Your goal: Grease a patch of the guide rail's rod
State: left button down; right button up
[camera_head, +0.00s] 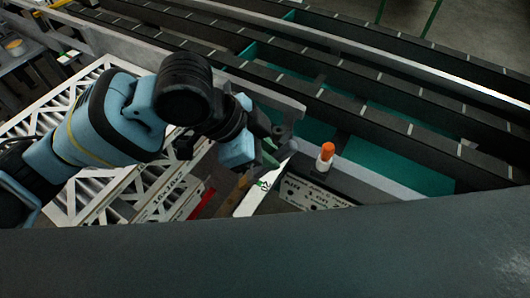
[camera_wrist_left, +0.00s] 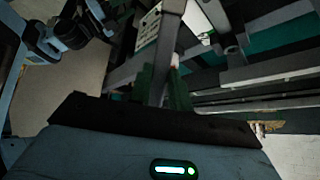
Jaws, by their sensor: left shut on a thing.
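My left gripper (camera_head: 272,150) reaches in from the left, over the near side of the conveyor. I cannot make out the guide rail's rod or a greased patch for certain. A white container with an orange cap (camera_head: 326,152) stands upright to the right of the gripper, apart from it. My right gripper is out of view.
Dark conveyor beams (camera_head: 380,92) with teal strips run across the back. A white card with a green mark (camera_head: 263,187) and a lettered plate (camera_head: 308,194) lie below the gripper. A white slatted frame (camera_head: 62,165) stands at left. A dark surface (camera_head: 300,255) fills the front.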

pick_arm(q)
jog(key=w+d, duration=0.2)
jog(key=w, duration=0.1)
jog(key=shift+d+r, duration=0.1)
jog(key=shift+r, duration=0.15)
dwell(0.4)
jog(key=shift+r, duration=2.85)
notch_tip(320, 180, up, 3)
